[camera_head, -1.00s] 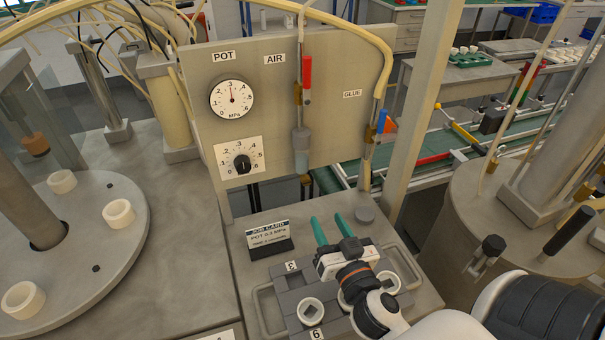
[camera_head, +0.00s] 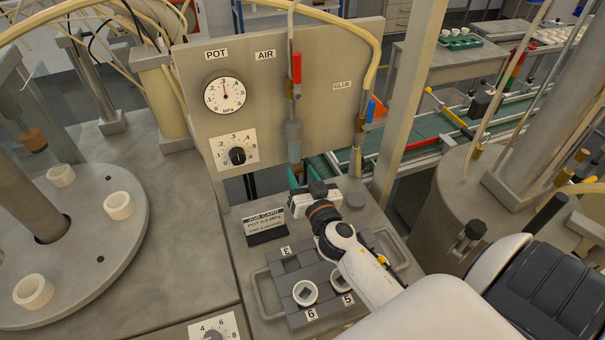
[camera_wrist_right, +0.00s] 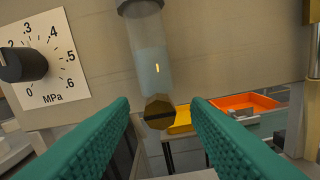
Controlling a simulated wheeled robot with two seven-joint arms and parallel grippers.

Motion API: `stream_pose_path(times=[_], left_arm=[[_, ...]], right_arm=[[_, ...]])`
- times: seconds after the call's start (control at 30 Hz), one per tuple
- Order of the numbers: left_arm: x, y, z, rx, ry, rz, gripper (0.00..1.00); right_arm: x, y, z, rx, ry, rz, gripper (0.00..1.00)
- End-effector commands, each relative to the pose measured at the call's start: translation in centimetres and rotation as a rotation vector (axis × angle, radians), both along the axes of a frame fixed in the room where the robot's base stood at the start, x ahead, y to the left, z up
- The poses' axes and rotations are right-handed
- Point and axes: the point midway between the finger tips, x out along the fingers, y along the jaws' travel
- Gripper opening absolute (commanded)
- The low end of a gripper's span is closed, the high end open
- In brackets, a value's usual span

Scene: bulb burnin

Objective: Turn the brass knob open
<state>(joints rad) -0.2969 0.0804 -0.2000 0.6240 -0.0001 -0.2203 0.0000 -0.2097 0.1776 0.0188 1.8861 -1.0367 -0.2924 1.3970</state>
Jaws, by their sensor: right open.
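The brass knob (camera_wrist_right: 159,113) is a faceted piece with a dark slot, at the bottom of a clear bowl (camera_wrist_right: 148,55) in the right wrist view. I cannot tell whether the knob is between the fingertips in depth. My left gripper is not in view.
The panel (camera_head: 330,115) carries a gauge (camera_head: 225,95), a dial knob (camera_head: 237,155), a red lever (camera_head: 296,68) and a blue lever (camera_head: 371,109). A job card (camera_head: 264,226) and a grey numbered block (camera_head: 290,275) stand close to my right arm.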

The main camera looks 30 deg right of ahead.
Motion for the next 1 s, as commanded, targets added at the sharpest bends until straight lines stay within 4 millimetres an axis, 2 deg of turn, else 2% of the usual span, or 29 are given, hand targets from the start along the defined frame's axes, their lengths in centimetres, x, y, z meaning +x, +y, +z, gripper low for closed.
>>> stream_pose_path(times=[0.17, 0.43, 0.77, 1.0], left_arm=[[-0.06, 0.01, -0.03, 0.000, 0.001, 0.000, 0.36], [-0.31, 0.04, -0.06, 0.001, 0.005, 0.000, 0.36], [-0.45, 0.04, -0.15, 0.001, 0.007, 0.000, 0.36], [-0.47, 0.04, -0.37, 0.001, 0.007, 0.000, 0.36]], right_arm=[[-0.02, 0.01, -0.02, 0.000, 0.000, 0.000, 0.43], [-0.04, 0.01, -0.01, 0.000, 0.000, 0.000, 0.00], [-0.04, 0.01, -0.03, -0.043, 0.010, 0.000, 0.00], [0.00, 0.03, 0.01, -0.185, 0.042, 0.001, 0.00]])
